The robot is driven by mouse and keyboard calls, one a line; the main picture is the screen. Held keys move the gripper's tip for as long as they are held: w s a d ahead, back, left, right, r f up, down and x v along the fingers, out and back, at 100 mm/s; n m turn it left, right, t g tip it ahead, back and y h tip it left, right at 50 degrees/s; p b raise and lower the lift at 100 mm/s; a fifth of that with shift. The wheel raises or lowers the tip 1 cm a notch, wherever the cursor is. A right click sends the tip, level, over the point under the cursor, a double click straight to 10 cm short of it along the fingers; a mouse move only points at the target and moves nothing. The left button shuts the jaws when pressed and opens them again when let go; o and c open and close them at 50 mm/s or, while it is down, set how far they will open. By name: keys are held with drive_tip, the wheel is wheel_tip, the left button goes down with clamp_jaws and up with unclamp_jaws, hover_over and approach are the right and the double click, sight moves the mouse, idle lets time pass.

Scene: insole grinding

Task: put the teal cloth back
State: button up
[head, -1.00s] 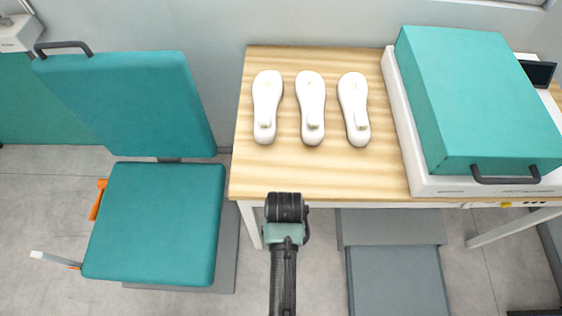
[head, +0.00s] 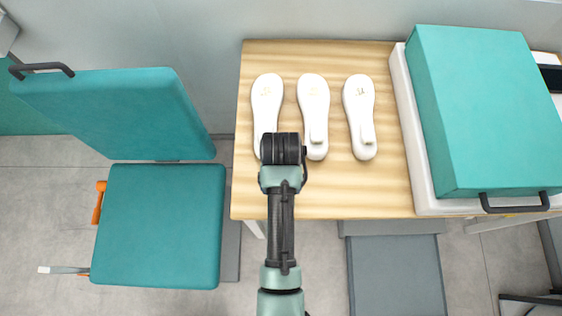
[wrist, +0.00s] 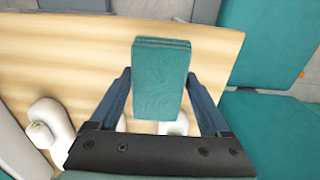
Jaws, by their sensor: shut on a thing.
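The teal cloth (wrist: 158,92) is a folded, layered rectangular block in the wrist view. My gripper (wrist: 159,78) is shut on it, with one dark finger on each side. The cloth is held over the wooden table (wrist: 80,50); I cannot tell how high. In the head view my wrist and arm reach over the table's front edge, and they hide the cloth and the fingers.
Three white insole-shaped forms (head: 313,100) stand in a row on the table (head: 400,190); my wrist partly covers the left one. A teal-lidded machine (head: 485,110) stands at the right. A teal chair (head: 160,225) is at the left.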

drive_tip(key=shift+w+f, duration=0.1)
drive_tip(key=shift+f, duration=2.1)
